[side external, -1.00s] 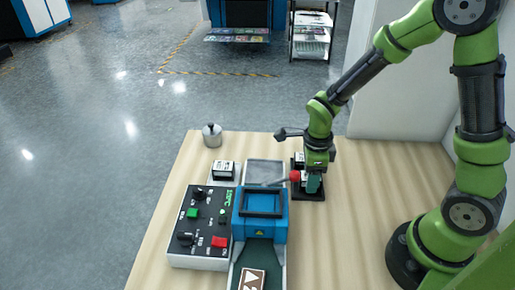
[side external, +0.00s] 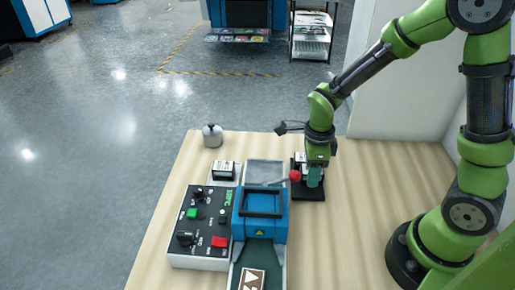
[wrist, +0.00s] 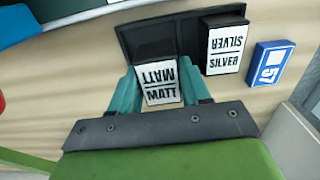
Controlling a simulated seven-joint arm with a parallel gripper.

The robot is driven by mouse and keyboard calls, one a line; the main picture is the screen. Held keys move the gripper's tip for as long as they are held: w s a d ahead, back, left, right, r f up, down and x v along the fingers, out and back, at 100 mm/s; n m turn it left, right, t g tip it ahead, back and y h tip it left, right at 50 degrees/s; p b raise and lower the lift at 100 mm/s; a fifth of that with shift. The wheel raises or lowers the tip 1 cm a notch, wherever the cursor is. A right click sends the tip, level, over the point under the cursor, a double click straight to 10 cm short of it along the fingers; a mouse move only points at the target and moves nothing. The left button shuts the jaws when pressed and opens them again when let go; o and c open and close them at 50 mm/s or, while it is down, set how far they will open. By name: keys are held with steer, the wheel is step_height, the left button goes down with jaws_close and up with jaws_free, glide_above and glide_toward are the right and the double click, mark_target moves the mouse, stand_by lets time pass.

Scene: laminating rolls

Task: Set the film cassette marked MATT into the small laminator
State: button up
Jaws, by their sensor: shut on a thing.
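The MATT film cassette (wrist: 162,94) is black with a white label and sits between the teal fingers of my gripper (wrist: 164,100) in the wrist view. My gripper is shut on it, over or beside the edge of a black rack (wrist: 130,40). Whether the cassette is clear of the rack I cannot tell. In the side view my gripper (side external: 315,176) is just right of the small laminator (side external: 261,213), a blue unit with a black top frame. The gripper largely hides the MATT cassette there.
A SILVER cassette (wrist: 224,50) stands in the rack beside MATT. A blue tag marked 57 (wrist: 268,64) lies nearby. A red-knobbed lever (side external: 295,175) is close to my gripper. Left are a control box (side external: 203,250), another cassette (side external: 223,170) and a metal weight (side external: 212,135).

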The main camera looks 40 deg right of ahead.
step_height(320, 180, up, 20)
steer(key=r, duration=0.1)
steer(key=s+a, duration=0.2)
steer(key=a, duration=1.8)
steer(key=shift+d+f, duration=0.2)
steer(key=shift+f, duration=2.35)
steer(key=shift+d+f, duration=0.2)
steer(key=shift+f, duration=2.3)
steer(key=shift+f, duration=0.9)
steer(key=o, duration=1.6)
steer(key=shift+o, duration=0.2)
step_height(320, 180, up, 7)
